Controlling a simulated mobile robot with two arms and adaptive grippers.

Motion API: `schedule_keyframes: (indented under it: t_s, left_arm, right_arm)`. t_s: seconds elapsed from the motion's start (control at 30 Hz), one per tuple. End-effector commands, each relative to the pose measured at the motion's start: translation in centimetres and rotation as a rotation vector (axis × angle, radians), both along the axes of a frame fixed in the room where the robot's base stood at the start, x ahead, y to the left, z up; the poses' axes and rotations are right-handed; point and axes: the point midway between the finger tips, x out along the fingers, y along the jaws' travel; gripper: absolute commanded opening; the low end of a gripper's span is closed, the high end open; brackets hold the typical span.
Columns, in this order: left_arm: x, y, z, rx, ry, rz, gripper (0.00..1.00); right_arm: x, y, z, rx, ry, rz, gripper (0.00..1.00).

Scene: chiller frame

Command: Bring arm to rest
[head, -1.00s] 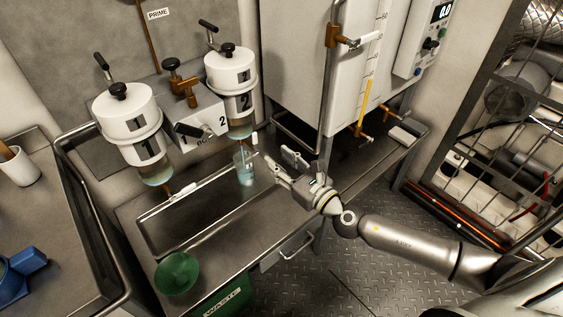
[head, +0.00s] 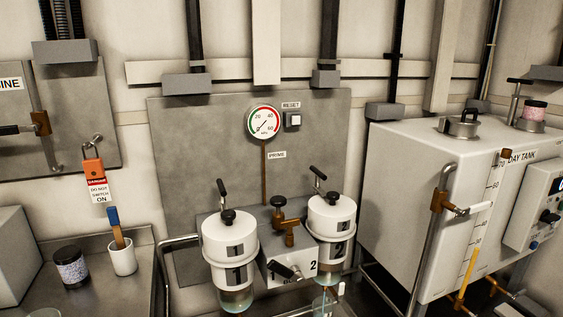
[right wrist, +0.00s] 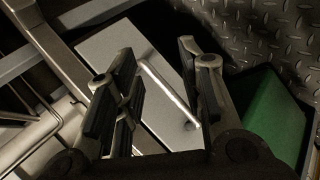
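My right gripper (right wrist: 160,62) shows in the right wrist view, with its two dark-padded fingers spread apart and nothing between the pads. Beyond the fingers lies a pale panel or drawer front with a bar handle (right wrist: 168,90), apart from the gripper as far as I can tell. Neither arm is in the head view, and my left gripper shows nowhere.
In the head view, two white canisters (head: 229,248) hang below a pressure gauge (head: 263,122). The day tank (head: 410,190) stands right.

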Motion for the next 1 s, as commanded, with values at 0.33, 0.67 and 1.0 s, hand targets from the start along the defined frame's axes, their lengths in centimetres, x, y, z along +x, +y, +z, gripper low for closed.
schedule_keyframes:
  t_s: [0.33,0.67,1.0]
  left_arm:
    - [0.0,0.0,0.0,0.0,0.0,0.0,0.74]
    - [-4.8,0.8,1.4,0.006,0.038,-0.007,0.74]
    - [-12.5,2.3,3.6,0.013,0.078,-0.018,0.74]
  right_arm:
    - [-17.6,5.4,-11.3,0.542,0.385,-0.749,0.36]
    - [-25.0,5.9,-10.9,0.589,0.473,-0.886,0.36]
    - [-32.6,4.4,-8.7,0.562,0.507,-0.886,0.36]
